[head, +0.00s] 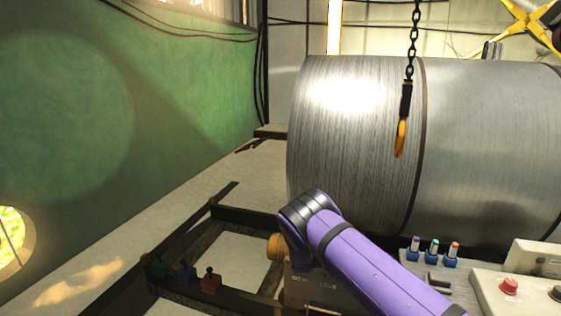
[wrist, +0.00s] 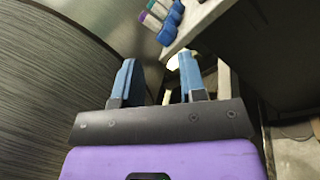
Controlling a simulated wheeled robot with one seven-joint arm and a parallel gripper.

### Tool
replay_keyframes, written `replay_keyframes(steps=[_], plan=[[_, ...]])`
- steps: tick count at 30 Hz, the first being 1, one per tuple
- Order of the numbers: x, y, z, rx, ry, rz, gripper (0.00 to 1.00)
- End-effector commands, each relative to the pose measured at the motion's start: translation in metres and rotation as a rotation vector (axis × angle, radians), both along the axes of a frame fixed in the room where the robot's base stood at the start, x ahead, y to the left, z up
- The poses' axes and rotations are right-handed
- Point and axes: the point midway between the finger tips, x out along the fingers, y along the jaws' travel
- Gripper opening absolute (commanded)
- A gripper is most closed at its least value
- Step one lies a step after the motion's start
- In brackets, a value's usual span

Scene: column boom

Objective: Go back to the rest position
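My gripper (wrist: 157,80) shows in the wrist view with its two blue fingers spread apart. Nothing is between the fingers. It points past the edge of a grey panel, with a large metal coil to its left. In the head view my purple arm reaches in from the lower right and bends at a dark joint in front of the coil. The gripper fingers cannot be made out in the head view.
A big metal coil (head: 350,150) fills the right. A chain with an orange hook (head: 400,138) hangs before it. A control panel (head: 490,290) with a red button (head: 509,286) and several capped markers (head: 433,246) is lower right. A dark frame (head: 240,216) lies on the floor.

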Motion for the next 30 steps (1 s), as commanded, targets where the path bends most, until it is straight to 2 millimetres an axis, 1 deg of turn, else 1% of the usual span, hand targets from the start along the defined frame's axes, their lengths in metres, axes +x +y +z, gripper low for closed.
replay_keyframes(steps=[1, 3, 8, 12, 14, 18, 23, 30], plan=[[0.0, -0.005, 0.019, 0.044, -0.015, -0.03, 0.38], [-0.002, -0.012, 0.039, 0.105, -0.03, -0.064, 0.38], [-0.01, -0.026, 0.084, 0.242, -0.067, -0.139, 0.38], [-0.021, -0.038, 0.122, 0.363, -0.107, -0.194, 0.38], [-0.027, -0.042, 0.138, 0.415, -0.125, -0.216, 0.38], [-0.042, -0.052, 0.174, 0.534, -0.169, -0.26, 0.38], [-0.064, -0.062, 0.214, 0.669, -0.224, -0.301, 0.38], [-0.103, -0.074, 0.269, 0.864, -0.318, -0.341, 0.38]])
